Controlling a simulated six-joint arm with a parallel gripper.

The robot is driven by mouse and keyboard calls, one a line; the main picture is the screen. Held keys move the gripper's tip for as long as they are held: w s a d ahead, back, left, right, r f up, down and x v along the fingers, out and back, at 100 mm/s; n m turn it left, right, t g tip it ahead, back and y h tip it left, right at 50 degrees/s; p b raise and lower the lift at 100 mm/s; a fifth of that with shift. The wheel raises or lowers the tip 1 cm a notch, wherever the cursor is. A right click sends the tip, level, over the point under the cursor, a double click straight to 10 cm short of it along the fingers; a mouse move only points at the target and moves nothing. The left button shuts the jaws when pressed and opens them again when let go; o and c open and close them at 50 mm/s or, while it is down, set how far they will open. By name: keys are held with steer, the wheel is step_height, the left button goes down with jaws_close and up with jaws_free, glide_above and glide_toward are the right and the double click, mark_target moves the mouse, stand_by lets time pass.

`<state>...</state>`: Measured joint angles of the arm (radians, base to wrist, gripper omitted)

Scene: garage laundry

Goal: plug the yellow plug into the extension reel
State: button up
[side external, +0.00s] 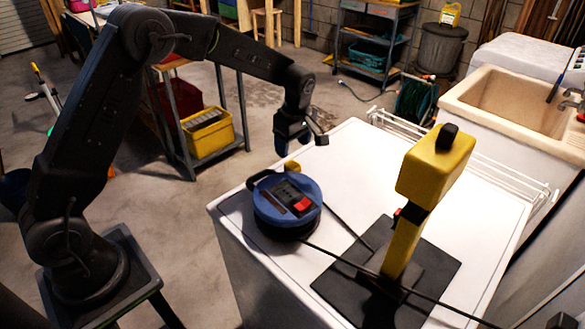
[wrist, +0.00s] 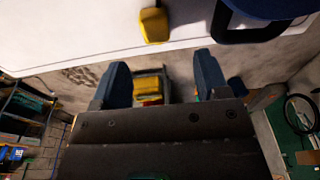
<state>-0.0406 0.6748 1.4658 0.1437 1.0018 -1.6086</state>
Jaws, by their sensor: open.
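The blue extension reel (side external: 267,213) lies on a white top, with a black and red panel on its upper face. Its dark handle also shows in the wrist view (wrist: 250,36), at the top right. A small yellow piece (wrist: 153,25), seemingly the plug, shows in the wrist view over the white top, near its edge and left of the handle. My gripper (side external: 293,147) is above the top's far-left edge, just behind the reel. Its blue fingers (wrist: 160,68) are apart, with nothing held between them.
A tall yellow thing (side external: 435,165), like a lamp, stands on a black base plate (side external: 437,262) right of the reel. A black cable (side external: 345,263) crosses the top past it. A white drying rack (side external: 470,157) and a sink (side external: 515,100) stand behind.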

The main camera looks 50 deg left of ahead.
mark_target(292, 164)
steer(key=shift+a+f, duration=0.15)
steer(key=shift+f, duration=1.2)
steer(key=shift+f, duration=0.1)
steer(key=f, duration=0.5)
steer(key=shift+w+a, duration=0.2)
steer(key=shift+w, duration=0.1)
steer(key=shift+c, duration=0.5)
steer(key=c, duration=0.9)
steer(key=shift+o, duration=0.2)
steer(key=shift+r, duration=0.1)
